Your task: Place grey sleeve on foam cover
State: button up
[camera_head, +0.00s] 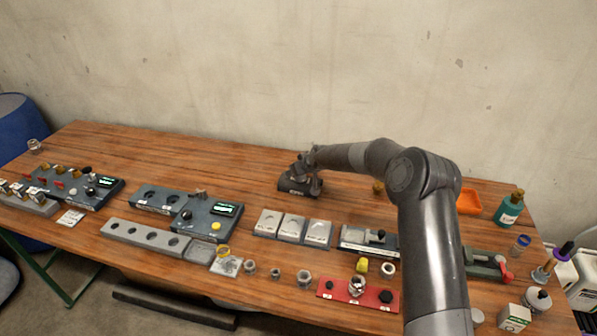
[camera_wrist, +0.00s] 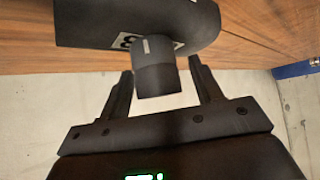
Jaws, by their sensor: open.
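My gripper (camera_head: 301,172) is at the back of the table over a dark labelled block (camera_head: 299,187). In the wrist view the gripper (camera_wrist: 161,72) is open, with one finger on each side of a short dark grey cylinder (camera_wrist: 157,80). The cylinder sticks out from a dark rounded body (camera_wrist: 90,22) with a white label; I cannot tell whether the fingers touch it. It may be the grey sleeve, but this is unclear. Three pale grey pads (camera_head: 290,228) with marked tops lie mid-table; I cannot tell whether one is the foam cover.
A grey rack with holes (camera_head: 145,236) and dark panels stand at the left. Small metal fittings (camera_head: 275,273) and a red plate (camera_head: 340,290) lie along the front edge. An orange tray (camera_head: 468,202) and a green bottle (camera_head: 509,209) are at the right.

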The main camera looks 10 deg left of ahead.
jog(key=v, duration=1.1)
jog(key=shift+r, duration=0.25)
jog(key=shift+s+d, duration=0.2)
jog(key=s+d+r+m+h, duration=0.3)
jog(key=s+d+r+h, duration=0.3)
jog(key=s+d+r, duration=1.3)
jog(key=s+d+m, duration=0.2)
jog(key=s+d, duration=0.2)
jog(key=s, duration=0.5)
jog(key=s+d+m, duration=0.2)
jog(key=s+d, duration=0.2)
jog(key=s, duration=0.5)
jog(key=s+d+f+m, duration=0.1)
jog(key=s+d, duration=0.3)
jog(key=s, duration=0.4)
jog(key=shift+s+d+m+g, duration=0.4)
jog(key=shift+m, duration=0.1)
jog(key=shift+o, duration=0.2)
